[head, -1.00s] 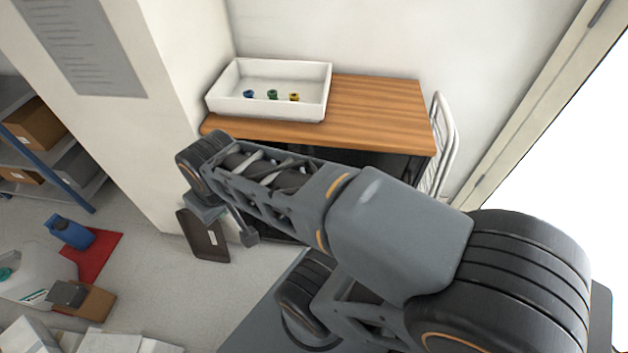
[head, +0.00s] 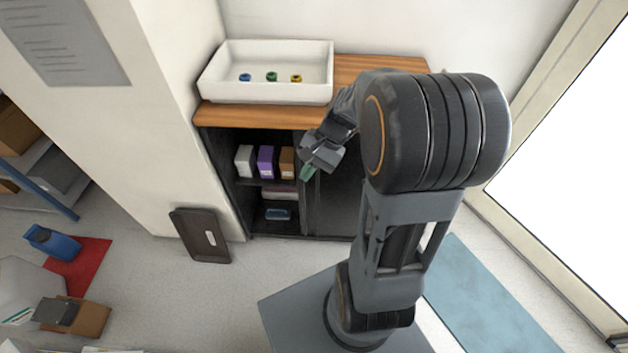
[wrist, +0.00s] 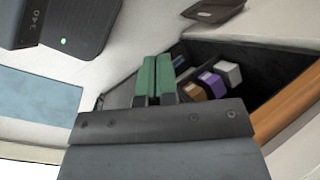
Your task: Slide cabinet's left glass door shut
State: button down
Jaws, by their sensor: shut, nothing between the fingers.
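The cabinet (head: 222,162) stands under a wooden top against the wall. Its left half is open, with boxes showing on the shelves inside. A dark glass panel (head: 338,205) covers the right half; the left door appears slid over to that side, but I cannot tell the two panels apart. My gripper (head: 308,172) is in front of the cabinet, near the upright edge between the open half and the panel. In the wrist view its green fingers (wrist: 155,76) are together, with nothing between them. I cannot tell whether they touch the door edge.
A white basin (head: 265,92) with several small coloured fittings sits on the wooden top (head: 365,68). A dark tray (head: 200,235) leans by the wall corner. A blue container (head: 52,243) lies on a red mat (head: 85,262).

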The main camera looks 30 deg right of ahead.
jog(key=w+d+f+m+t+y+b, duration=0.4)
jog(key=d+f+m+t, duration=0.2)
jog(key=d+f+m, duration=0.45)
jog(key=w+d+f+m+t+y+b, duration=0.3)
jog(key=d+f+m+t, duration=0.4)
jog(key=f, duration=0.6)
jog(key=x, duration=1.3)
jog(key=shift+g, duration=0.4)
jog(key=shift+d+n, duration=0.1)
jog(key=shift+n, duration=0.15)
